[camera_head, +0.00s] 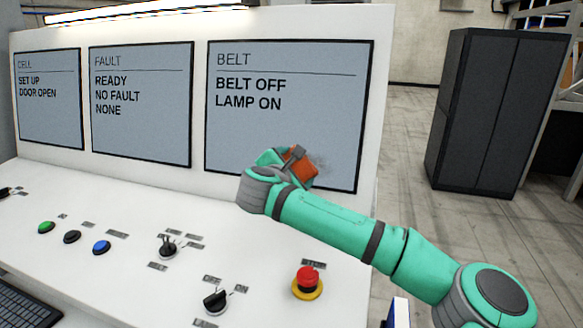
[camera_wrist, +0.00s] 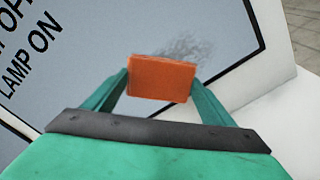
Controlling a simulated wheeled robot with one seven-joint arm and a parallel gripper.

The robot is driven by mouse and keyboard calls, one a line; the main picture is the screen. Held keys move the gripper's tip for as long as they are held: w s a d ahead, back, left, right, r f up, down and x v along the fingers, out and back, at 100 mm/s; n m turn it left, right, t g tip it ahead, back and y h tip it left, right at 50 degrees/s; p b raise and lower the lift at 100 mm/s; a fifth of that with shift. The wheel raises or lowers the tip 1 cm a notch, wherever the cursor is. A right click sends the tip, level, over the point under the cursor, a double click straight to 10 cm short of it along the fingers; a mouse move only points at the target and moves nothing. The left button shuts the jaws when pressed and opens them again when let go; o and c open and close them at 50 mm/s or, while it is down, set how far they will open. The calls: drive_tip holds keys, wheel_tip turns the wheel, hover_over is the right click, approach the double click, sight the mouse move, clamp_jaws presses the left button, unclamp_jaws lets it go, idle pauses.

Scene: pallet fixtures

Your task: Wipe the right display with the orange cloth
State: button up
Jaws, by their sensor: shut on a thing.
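The right display (camera_head: 290,75) stands upright in the white panel, headed BELT, with the text BELT OFF and LAMP ON. A dark grey smudge (camera_wrist: 184,45) marks its lower right part. My gripper (camera_wrist: 160,80) is shut on the orange cloth (camera_wrist: 161,78), a small block-like piece between the two fingers. In the head view the cloth (camera_head: 300,165) is in front of the display's lower part, beside the smudge. I cannot tell whether the cloth touches the screen. My wrist hides part of the display's lower edge.
Two more displays, CELL (camera_head: 48,100) and FAULT (camera_head: 140,105), are to the left. On the sloped desk below are a red stop button (camera_head: 308,277), switch knobs (camera_head: 215,300) and coloured buttons (camera_head: 101,247). A dark cabinet (camera_head: 495,110) stands at the right on open floor.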

sight(335, 170)
drive_tip(key=shift+s+d, duration=0.5)
drive_tip(key=shift+d, duration=1.1)
drive_tip(key=shift+s+d, duration=0.55)
drive_tip(key=shift+d, duration=1.1)
drive_tip(key=shift+s+d, duration=0.5)
drive_tip(key=shift+d, duration=1.1)
drive_tip(key=shift+w, duration=0.1)
drive_tip(key=shift+w+a, duration=0.35)
drive_tip(key=shift+a, duration=0.9)
drive_tip(key=shift+w+a, duration=0.35)
drive_tip(key=shift+a, duration=0.9)
drive_tip(key=shift+w+a, duration=0.35)
drive_tip(key=shift+a, duration=0.9)
drive_tip(key=shift+w+a, duration=0.35)
drive_tip(key=shift+a, duration=0.5)
drive_tip(key=shift+w+a, duration=0.35)
drive_tip(key=shift+a, duration=0.5)
drive_tip(key=shift+v, duration=3)
